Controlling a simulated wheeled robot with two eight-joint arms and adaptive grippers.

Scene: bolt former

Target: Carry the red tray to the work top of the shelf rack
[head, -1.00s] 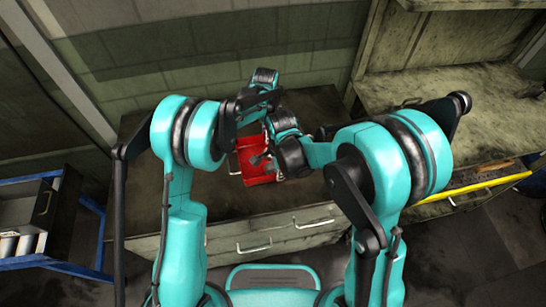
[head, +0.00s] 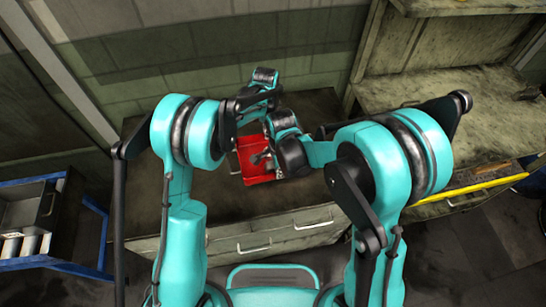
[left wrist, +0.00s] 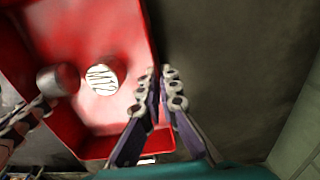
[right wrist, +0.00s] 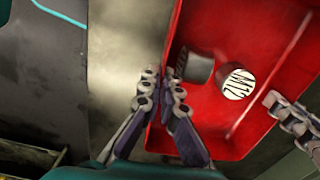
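The red tray (head: 259,178) is at the dark cabinet top in the head view, partly hidden by my arms. I cannot tell whether it rests there or hangs just above. A grey cylinder (right wrist: 196,68) and a round striped face (right wrist: 237,85) show inside it. My left gripper (left wrist: 160,88) is shut on one side wall, a finger on each side of it. My right gripper (right wrist: 163,90) is shut on the opposite wall in the same way. The shelf rack's work top (head: 440,90) lies to the right in the head view.
The drawer cabinet (head: 280,235) stands in front of me, against a tiled wall. The rack's upright (head: 360,50) stands between the cabinet and the work top. A yellow bar (head: 465,190) runs below the work top. A blue-framed cart (head: 60,262) stands at the left.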

